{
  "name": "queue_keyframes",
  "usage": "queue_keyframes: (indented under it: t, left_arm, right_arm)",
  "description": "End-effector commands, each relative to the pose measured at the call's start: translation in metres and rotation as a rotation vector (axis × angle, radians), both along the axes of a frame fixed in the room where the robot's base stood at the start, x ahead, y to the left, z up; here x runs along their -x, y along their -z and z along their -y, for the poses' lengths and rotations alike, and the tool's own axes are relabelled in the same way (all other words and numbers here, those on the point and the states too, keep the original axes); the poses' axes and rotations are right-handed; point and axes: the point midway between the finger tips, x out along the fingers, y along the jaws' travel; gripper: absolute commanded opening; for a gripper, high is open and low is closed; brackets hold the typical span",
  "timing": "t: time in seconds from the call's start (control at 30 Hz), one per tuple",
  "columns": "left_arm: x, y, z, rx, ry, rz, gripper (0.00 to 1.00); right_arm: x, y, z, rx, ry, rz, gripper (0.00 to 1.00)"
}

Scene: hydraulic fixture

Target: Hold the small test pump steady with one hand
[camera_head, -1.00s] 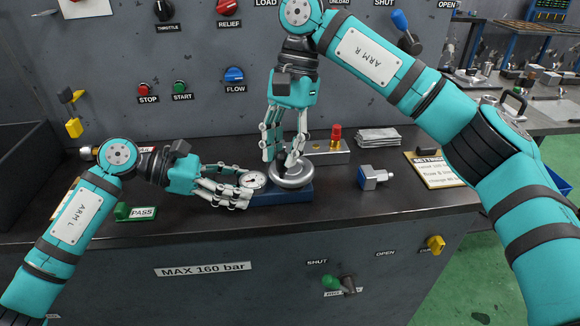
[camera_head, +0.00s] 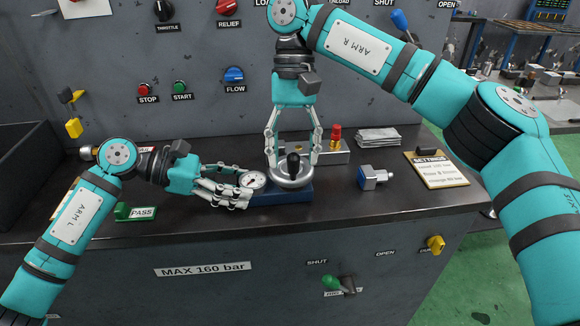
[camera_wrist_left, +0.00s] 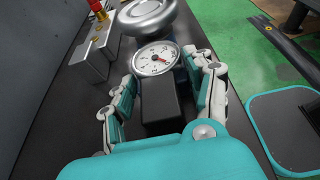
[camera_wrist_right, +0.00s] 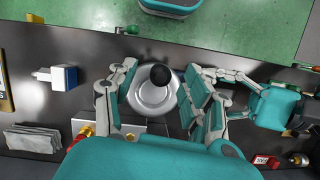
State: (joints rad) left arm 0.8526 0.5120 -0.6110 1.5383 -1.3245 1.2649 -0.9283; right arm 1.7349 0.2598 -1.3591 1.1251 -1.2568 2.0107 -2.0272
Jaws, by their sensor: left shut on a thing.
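The small test pump has a blue base (camera_head: 288,195), a round white gauge (camera_head: 252,180) and a silver handwheel (camera_head: 293,177) with a black knob (camera_head: 294,163). It stands on the dark bench top. My left gripper (camera_head: 240,190) is shut on the pump's gauge end from the left; the gauge face (camera_wrist_left: 156,58) shows between its fingers in the left wrist view. The fingers hide part of the base. My right gripper (camera_head: 292,155) is over the handwheel from above. Its fingers are spread on both sides of the wheel (camera_wrist_right: 155,92), with the knob between them; contact is unclear.
A metal block with a red-topped fitting (camera_head: 336,135) stands behind the pump. A blue-and-silver fitting (camera_head: 371,178), folded cloths (camera_head: 378,137) and a settings clipboard (camera_head: 440,168) lie to the right. A green PASS tag (camera_head: 136,212) lies at left. The front edge is close to the pump.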

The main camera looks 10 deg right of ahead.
Motion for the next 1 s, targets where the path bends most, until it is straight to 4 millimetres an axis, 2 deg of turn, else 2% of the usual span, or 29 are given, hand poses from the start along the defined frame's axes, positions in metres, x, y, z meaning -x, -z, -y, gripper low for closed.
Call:
queue_keyframes:
  t: [0.27,0.57,0.8,1.0]
  left_arm:
    - [0.000,-0.001,0.000,0.002,-0.001,0.000,0.09]
    - [0.000,-0.001,0.000,0.001,-0.001,0.000,0.09]
    - [0.000,0.000,0.000,0.001,-0.001,0.000,0.09]
    - [0.000,-0.001,0.000,0.001,-0.001,0.000,0.09]
  right_arm:
    - [-0.001,-0.005,-0.001,0.000,0.001,0.000,0.50]
    - [-0.016,-0.051,0.001,0.002,0.004,0.007,0.50]
    - [-0.021,-0.068,0.002,0.001,0.001,-0.001,0.50]
    - [-0.022,-0.072,0.003,-0.001,0.000,0.000,0.50]
